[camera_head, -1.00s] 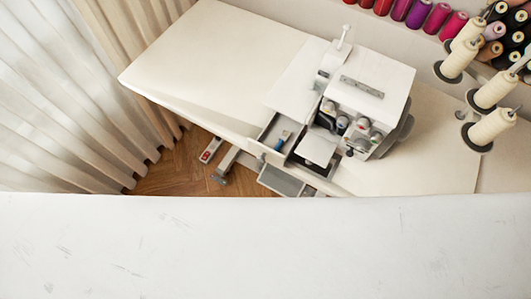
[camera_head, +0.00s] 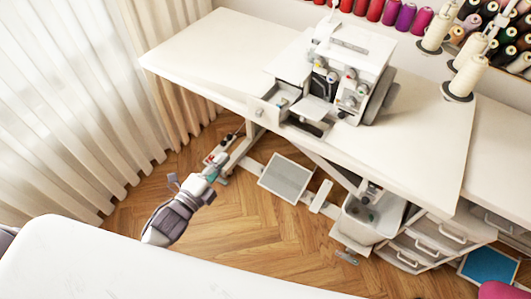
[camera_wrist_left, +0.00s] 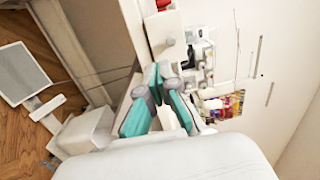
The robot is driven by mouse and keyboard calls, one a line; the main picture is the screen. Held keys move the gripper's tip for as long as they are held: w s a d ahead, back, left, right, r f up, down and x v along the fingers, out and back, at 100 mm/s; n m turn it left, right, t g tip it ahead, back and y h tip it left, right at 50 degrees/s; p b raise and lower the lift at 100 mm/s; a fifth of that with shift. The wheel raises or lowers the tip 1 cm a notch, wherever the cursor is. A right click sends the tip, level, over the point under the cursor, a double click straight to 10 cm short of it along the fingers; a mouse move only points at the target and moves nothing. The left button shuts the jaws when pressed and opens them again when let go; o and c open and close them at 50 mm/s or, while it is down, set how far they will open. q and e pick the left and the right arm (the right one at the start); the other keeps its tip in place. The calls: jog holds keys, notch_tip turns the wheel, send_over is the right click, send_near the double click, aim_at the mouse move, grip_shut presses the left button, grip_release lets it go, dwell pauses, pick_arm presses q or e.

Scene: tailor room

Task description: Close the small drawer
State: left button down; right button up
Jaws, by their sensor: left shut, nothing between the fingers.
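The small drawer (camera_head: 264,110) is white with a round knob and sticks out from the front edge of the white sewing table (camera_head: 205,58), left of the sewing machine (camera_head: 350,60). It is open, with small items inside. My left gripper (camera_head: 216,160) is shut and empty, in front of the table and lower left of the drawer in the head view, apart from it. My right gripper is not in view.
A white rounded surface (camera_head: 110,265) fills the near foreground. A bin (camera_head: 372,217) and larger drawers (camera_head: 425,245) stand at right. Curtains (camera_head: 80,100) hang at left.

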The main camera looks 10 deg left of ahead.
pick_arm(q)
jog(key=d+r+m, duration=0.1)
jog(key=r, duration=0.1)
jog(key=p, duration=0.1)
send_near(257, 116)
jog(key=shift+h, duration=0.4)
jog(key=p+x, duration=0.1)
jog(key=x, duration=0.5)
jog(key=shift+w+a, duration=0.1)
jog(key=shift+w, duration=0.55)
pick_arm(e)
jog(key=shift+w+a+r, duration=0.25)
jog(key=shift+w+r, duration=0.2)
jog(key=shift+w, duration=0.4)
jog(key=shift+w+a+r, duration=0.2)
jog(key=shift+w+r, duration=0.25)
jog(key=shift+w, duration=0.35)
